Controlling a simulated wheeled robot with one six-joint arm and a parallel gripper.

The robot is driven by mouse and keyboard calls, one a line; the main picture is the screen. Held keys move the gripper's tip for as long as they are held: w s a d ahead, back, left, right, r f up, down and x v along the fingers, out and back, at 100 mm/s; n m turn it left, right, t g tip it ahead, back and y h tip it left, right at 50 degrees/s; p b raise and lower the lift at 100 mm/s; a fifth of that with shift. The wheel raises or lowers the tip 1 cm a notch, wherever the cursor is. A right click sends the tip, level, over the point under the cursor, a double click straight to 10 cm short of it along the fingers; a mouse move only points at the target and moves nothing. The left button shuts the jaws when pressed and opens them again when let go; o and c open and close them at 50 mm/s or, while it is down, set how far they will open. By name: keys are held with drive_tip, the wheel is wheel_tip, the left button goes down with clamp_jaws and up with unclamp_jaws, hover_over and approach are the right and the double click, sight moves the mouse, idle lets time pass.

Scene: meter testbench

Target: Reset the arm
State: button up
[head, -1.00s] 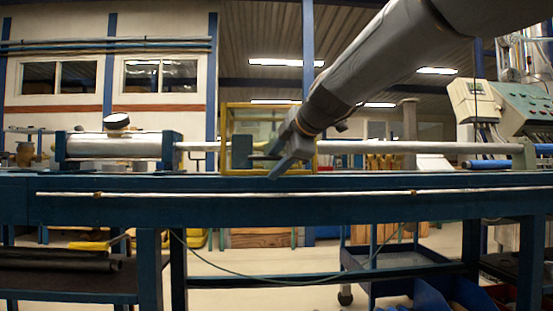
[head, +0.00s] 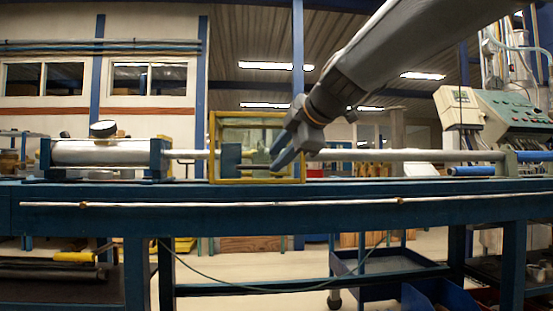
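My arm (head: 385,60) comes in from the upper right of the head view and slants down to the left. My gripper (head: 279,166) is at its lower end, at the right side of the yellow-framed clear box (head: 213,148) on the bench. One grey finger shows clearly, pointing down and left over the box's right edge. The second finger is not clearly seen, so I cannot tell the opening. No held object shows. I cannot tell whether the gripper touches the box.
The long blue bench (head: 150,210) spans the view. A metal rod (head: 420,155) runs right from the box. A control panel (head: 505,110) stands right. A blue cart (head: 385,262) is below, behind the bench.

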drive_tip(key=s+a+f+m+g, duration=0.35)
drive_tip(key=s+a+f, duration=0.25)
drive_tip(key=s+f, duration=0.4)
drive_tip(key=s+a+f+m+g, duration=0.4)
drive_tip(key=s+f, duration=0.3)
drive_tip(key=f, duration=0.5)
drive_tip(key=s+d+f+m+g+h, duration=0.1)
drive_tip(key=s+f+m+g+h, duration=0.15)
drive_tip(key=s+f, duration=0.7)
drive_tip(key=s+d+f+m+g+h, duration=0.1)
drive_tip(key=s+f+m, duration=0.3)
drive_tip(key=s+f, duration=0.55)
drive_tip(key=d+r+m+p, duration=0.2)
drive_tip(key=d+r+p, duration=0.5)
drive_tip(key=r+p, duration=0.3)
drive_tip(key=s+d+r+m+h+p, duration=0.1)
drive_tip(key=d+r+p, duration=0.6)
drive_tip(key=p, duration=0.8)
drive_tip(key=s+d+r+m+h+p, duration=0.1)
drive_tip(key=d+r+m+p, duration=0.3)
drive_tip(key=r+p, duration=0.9)
drive_tip(key=d+r, duration=0.1)
drive_tip(key=d, duration=0.2)
drive_tip(key=shift+s+p, duration=0.25)
drive_tip(key=shift+p, duration=0.05)
drive_tip(key=shift+a+f, duration=0.1)
drive_tip(key=shift+a, duration=0.1)
